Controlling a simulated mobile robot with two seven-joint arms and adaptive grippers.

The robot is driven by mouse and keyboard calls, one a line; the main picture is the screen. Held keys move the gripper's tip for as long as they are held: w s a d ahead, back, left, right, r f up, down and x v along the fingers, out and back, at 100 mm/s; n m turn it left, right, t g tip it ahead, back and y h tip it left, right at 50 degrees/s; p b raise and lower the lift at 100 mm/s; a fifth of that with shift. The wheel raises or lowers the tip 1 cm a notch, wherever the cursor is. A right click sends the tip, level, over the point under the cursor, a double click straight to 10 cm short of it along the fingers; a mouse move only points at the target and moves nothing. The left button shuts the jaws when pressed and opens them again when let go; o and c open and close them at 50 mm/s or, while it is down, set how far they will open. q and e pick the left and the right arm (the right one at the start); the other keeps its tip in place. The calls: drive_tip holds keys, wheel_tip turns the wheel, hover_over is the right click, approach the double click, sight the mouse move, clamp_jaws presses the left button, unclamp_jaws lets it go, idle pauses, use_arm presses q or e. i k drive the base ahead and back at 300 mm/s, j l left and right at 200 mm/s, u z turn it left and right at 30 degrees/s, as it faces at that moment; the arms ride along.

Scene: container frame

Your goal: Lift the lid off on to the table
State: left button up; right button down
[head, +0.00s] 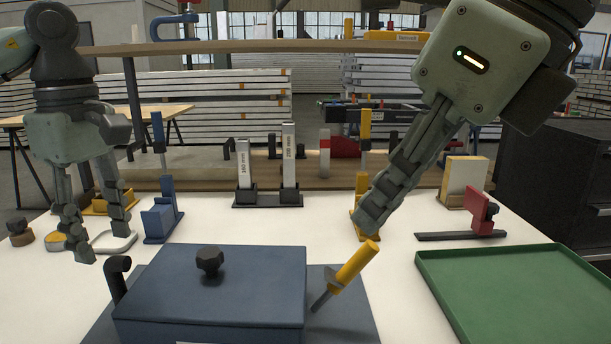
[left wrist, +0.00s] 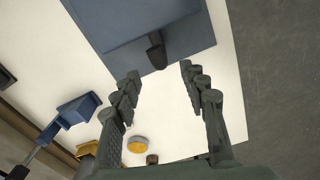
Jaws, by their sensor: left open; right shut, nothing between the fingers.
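A dark blue lid (head: 255,270) with a black knob (head: 210,260) covers a blue box (head: 215,334) at the front of the table (head: 385,300). A black handle (head: 117,280) sticks up at the box's left end; a black handle-like part (left wrist: 156,52) shows in the left wrist view. My left gripper (head: 100,240) is open and empty, above the table left of and behind the box; its fingers (left wrist: 160,88) are spread in the wrist view. My right gripper (head: 372,220) is shut and empty, right of and behind the box.
A yellow-handled tool (head: 352,268) leans at the box's right side, over a dark blue mat (head: 348,318). A green tray (head: 520,290) lies at the right. A red clamp (head: 482,214), a blue holder (head: 162,215) and gauge blocks (head: 289,165) stand behind. White table is bare between box and tray.

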sight(234, 284)
drive_tip(key=k, duration=1.5)
